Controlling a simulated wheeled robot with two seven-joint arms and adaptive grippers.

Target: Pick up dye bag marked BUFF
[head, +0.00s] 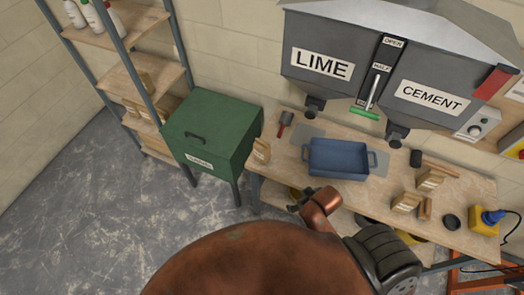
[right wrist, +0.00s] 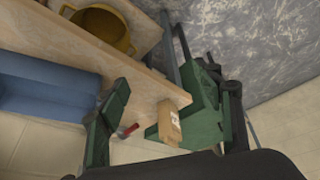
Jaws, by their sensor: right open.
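A small tan bag (head: 262,150) with a pale label stands at the left end of the bench; its lettering is too small to read. It also shows in the right wrist view (right wrist: 168,122). More tan bags (head: 430,180) (head: 406,202) stand at the bench's right part, also unreadable, so I cannot tell which is BUFF. My right gripper (right wrist: 160,92) is open, with the left-end bag showing between its fingers in the right wrist view, apparently not gripped. My left gripper is not in view.
A blue tray (head: 340,160) and a red-handled tool (head: 285,122) are on the bench (head: 290,165). A green bin (head: 215,130) stands left of it. LIME and CEMENT hoppers (head: 375,75) hang above. A yellow tub (right wrist: 100,30) sits below. Left floor is clear.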

